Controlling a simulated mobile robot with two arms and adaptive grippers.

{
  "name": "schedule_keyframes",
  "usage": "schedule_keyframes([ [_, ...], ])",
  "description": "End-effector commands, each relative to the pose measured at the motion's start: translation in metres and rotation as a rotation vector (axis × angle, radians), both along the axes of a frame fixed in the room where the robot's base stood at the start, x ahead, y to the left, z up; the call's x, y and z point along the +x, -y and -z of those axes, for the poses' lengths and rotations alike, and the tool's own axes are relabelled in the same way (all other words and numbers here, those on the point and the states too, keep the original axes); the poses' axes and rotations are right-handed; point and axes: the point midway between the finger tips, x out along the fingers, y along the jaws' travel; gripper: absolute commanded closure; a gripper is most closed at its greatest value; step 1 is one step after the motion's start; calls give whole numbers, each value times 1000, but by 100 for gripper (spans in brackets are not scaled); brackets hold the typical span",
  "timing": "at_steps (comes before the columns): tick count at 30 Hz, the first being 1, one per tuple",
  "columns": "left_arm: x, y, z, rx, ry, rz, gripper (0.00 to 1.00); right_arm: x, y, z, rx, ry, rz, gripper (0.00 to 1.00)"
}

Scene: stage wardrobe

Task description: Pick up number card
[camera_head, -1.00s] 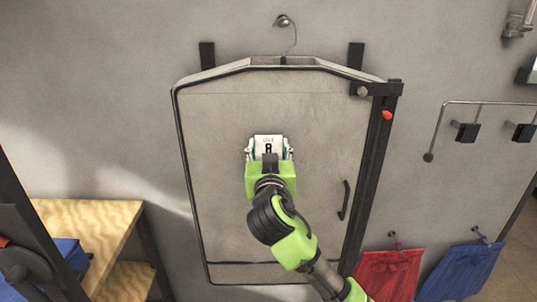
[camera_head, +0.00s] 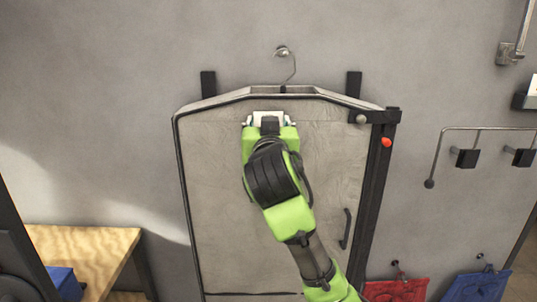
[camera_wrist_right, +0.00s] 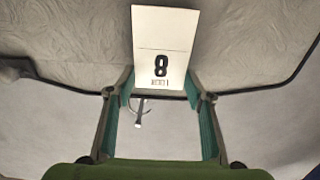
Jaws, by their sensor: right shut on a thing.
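The number card (camera_head: 267,117) is a small white card, mostly hidden behind my right gripper in the head view. In the right wrist view the card (camera_wrist_right: 162,30) shows a black 8 with small print and a thin line. My right gripper (camera_head: 269,122) is shut on the card's edge, with a green-lined finger at each side. The card appears in front of the grey garment bag (camera_head: 215,190); I cannot tell whether it touches the bag. My left gripper is not in view.
The bag hangs by a wire hanger on a wall hook (camera_head: 281,51). A dark frame (camera_head: 378,200) with a red knob (camera_head: 386,142) stands along its right side. A wooden shelf (camera_head: 95,250) is at lower left. Red (camera_head: 398,290) and blue (camera_head: 475,287) pouches hang at lower right.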

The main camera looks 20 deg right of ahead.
Motion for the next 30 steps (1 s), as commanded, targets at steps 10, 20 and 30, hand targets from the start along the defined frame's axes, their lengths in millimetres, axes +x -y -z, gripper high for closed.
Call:
schedule_keyframes([
  [10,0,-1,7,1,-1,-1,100,-1,-1,-94,2,5,-2,61],
  [20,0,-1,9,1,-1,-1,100,0,0,-142,1,1,0,61],
  [30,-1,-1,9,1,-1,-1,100,0,0,-148,0,0,0,61],
])
